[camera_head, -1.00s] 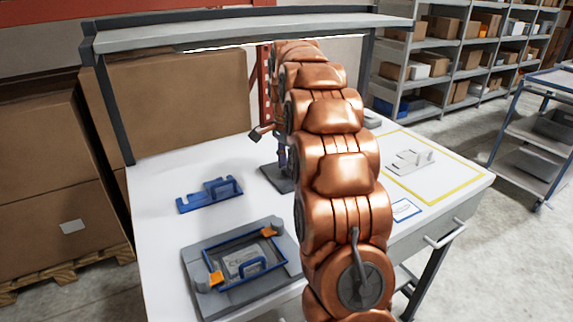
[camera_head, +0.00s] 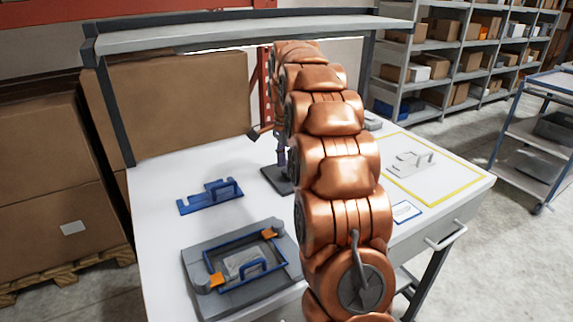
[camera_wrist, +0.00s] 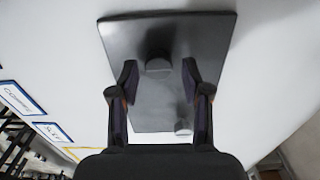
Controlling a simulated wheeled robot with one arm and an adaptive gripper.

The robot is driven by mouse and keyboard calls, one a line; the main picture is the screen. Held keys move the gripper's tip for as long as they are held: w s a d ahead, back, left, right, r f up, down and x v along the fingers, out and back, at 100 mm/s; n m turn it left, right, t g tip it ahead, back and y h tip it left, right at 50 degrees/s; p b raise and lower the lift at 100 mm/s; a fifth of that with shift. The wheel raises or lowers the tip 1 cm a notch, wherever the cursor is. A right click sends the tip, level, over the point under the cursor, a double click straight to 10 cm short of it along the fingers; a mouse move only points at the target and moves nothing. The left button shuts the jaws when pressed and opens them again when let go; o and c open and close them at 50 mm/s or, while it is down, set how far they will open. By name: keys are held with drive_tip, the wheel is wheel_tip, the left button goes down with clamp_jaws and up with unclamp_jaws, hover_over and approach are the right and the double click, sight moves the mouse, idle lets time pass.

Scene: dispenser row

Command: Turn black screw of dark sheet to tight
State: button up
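In the wrist view a dark grey sheet (camera_wrist: 205,40) lies below my gripper, tilted away in the picture. A round black screw head (camera_wrist: 158,64) stands on it near the middle. A smaller, lighter round knob (camera_wrist: 184,128) is near the sheet's lower edge. My gripper (camera_wrist: 160,76) is open, with one finger to the left and one to the right of the black screw, and gaps show on both sides. In the head view my arm hides most of my gripper. A dark plate (camera_head: 272,178) shows there beside my arm on the white table. I cannot tell how tight the screw is.
A grey tray with a blue-framed part (camera_head: 240,262) and a blue fixture (camera_head: 210,196) stand on the left of the table (camera_head: 160,235). A pale bracket (camera_head: 410,163) lies inside a yellow outline at right. Labelled cards (camera_wrist: 22,98) show in the wrist view. A shelf (camera_head: 250,33) spans above.

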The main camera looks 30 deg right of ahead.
drive_tip(key=shift+o, duration=0.3)
drive_tip(key=shift+r, duration=3.7)
